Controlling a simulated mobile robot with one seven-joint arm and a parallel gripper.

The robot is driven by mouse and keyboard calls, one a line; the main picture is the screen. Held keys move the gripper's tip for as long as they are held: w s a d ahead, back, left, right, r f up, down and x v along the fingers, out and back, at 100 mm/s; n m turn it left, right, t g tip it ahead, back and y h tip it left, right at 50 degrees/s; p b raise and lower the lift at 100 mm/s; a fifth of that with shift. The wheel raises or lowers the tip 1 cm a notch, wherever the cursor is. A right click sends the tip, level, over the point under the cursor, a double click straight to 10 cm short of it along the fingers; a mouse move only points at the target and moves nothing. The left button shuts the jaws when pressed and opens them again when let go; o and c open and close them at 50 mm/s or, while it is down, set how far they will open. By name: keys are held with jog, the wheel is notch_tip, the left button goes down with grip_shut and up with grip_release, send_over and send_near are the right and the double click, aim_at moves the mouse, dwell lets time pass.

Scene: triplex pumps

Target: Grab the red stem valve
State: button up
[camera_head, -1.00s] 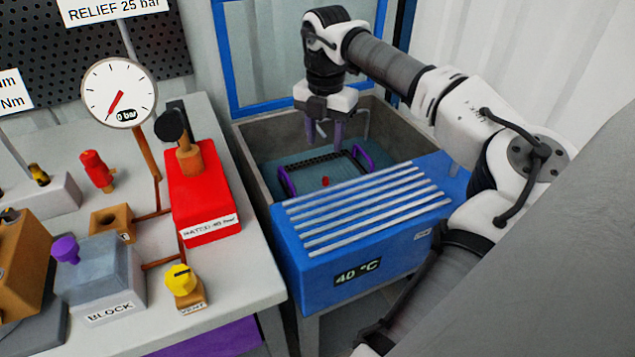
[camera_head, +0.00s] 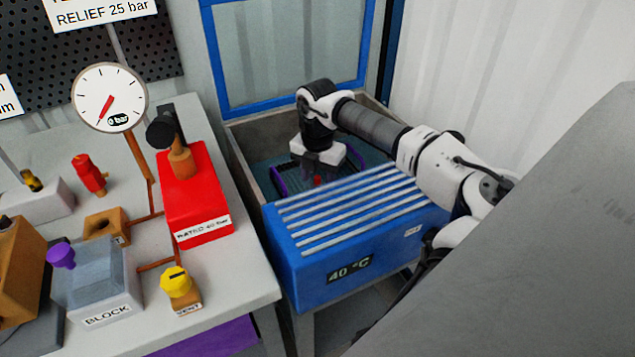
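A small red part (camera_head: 318,181), likely the top of a red stem valve, shows in the basket with purple handles (camera_head: 279,182) inside the blue-fronted tank. The rest of it is hidden by the tank's front cover and my gripper. My gripper (camera_head: 322,170) points down into the tank, just above and behind the red part in the picture. Its fingertips are mostly hidden, so I cannot tell whether they touch or hold it. Another red-topped valve piece (camera_head: 90,174) with a brown lower end stands on the bench at left.
The tank's slatted blue cover (camera_head: 355,230) reads 40 °C and lies in front of my gripper. The tank's grey walls (camera_head: 246,168) surround it. The bench (camera_head: 232,270) at left holds a gauge (camera_head: 110,97), a red block (camera_head: 197,200) and a yellow-knobbed vent (camera_head: 177,284).

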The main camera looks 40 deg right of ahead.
grip_shut()
dwell(0.3)
